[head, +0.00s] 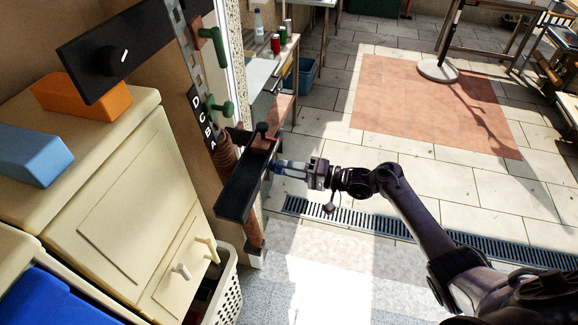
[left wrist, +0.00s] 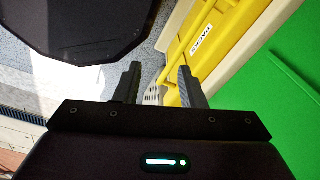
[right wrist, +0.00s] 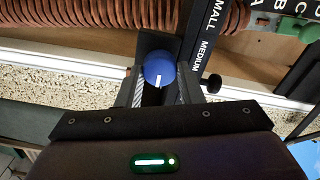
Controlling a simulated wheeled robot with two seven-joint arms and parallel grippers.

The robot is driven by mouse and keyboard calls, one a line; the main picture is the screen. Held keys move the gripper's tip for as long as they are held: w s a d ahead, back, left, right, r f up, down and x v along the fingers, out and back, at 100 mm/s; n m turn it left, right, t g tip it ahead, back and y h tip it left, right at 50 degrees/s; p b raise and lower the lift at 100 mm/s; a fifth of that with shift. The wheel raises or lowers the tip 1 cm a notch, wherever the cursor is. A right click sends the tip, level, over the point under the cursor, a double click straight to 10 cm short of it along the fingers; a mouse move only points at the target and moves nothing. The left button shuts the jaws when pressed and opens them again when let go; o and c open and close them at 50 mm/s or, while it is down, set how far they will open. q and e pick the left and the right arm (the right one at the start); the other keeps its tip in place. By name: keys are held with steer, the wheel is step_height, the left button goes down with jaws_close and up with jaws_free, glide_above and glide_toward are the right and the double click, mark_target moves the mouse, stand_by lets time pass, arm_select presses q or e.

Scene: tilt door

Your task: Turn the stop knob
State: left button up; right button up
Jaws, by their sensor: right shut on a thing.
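A round blue knob (right wrist: 159,68) with a white mark sits between the fingers of my right gripper (right wrist: 162,85) in the right wrist view. The gripper is shut on it. In the head view my right gripper (head: 276,168) reaches from the right to the side of a dark box (head: 237,192) on the post; the knob is mostly hidden there by the fingers. A black panel (head: 84,58) at upper left carries a black knob (head: 117,60) with a white mark. My left gripper (left wrist: 158,85) is open and empty in the left wrist view, and out of the head view.
A cream cabinet (head: 130,220) with orange (head: 83,95) and blue (head: 33,154) blocks fills the left. Green handles (head: 222,108) and a coiled spring (head: 226,157) are on the post. Tiled floor (head: 450,185) is open at right. Yellow parts (left wrist: 205,50) lie near my left gripper.

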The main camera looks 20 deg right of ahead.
steer(key=shift+w+r+m, duration=0.1)
steer(key=shift+m, duration=0.2)
steer(key=o, duration=1)
steer(key=shift+c, duration=0.2)
steer(key=shift+d, duration=0.1)
steer(key=b+v, duration=0.2)
steer(key=v, duration=0.5)
steer(key=shift+s+d, duration=0.25)
steer(key=shift+d, duration=0.05)
